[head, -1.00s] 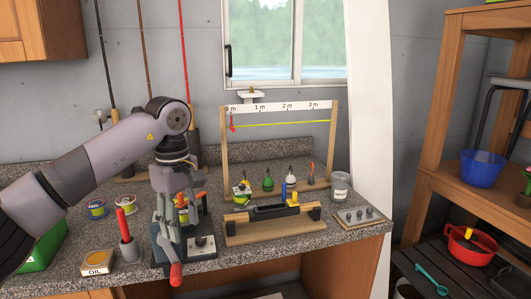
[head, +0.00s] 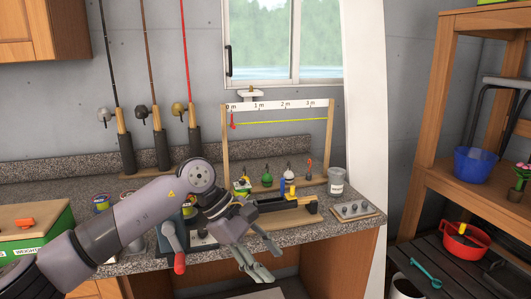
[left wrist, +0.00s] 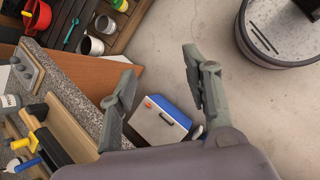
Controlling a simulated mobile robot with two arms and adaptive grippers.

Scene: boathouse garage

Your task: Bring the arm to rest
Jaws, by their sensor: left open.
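My left arm (head: 150,210) reaches in from the left across the bench. My left gripper (head: 266,264) hangs past the front edge of the bench, fingers pointing down and to the right. Its fingers are apart and nothing is between them. In the left wrist view the open fingers (left wrist: 160,66) show over the floor and the bench's end. The arm hides part of the vise (head: 172,245) with the red-tipped handle. My right gripper is not in view.
The granite bench (head: 120,268) carries a wooden rack (head: 226,150), a black-and-wood stand (head: 295,215), a knob plate (head: 354,211) and a grey can (head: 336,182). Fishing rods (head: 160,150) stand behind. A white-and-blue box (left wrist: 158,124) is on the floor.

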